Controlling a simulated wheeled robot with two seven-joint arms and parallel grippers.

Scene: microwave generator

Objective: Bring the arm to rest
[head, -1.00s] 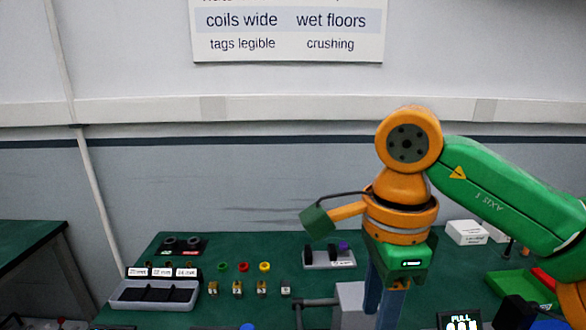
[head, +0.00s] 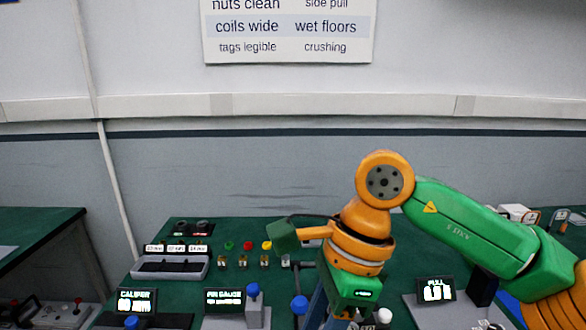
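My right arm comes in from the right, a green link (head: 470,228) joined to an orange wrist (head: 362,238) and a green gripper body (head: 350,288). The wrist hangs tilted over the middle of the green bench (head: 235,285). The blue fingers of my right gripper (head: 317,306) point down at the bottom edge of the head view. The gripper body and the picture edge hide most of them, so their opening and anything between them cannot be seen. My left arm and gripper are not in view.
A grey tray (head: 148,272) with labelled slots stands at the bench's left. Coloured rings and small brass pieces lie beside it. Caliper (head: 137,301), pin gauge (head: 224,300) and pull (head: 436,290) displays line the front. A second bench (head: 35,240) stands left, across a gap.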

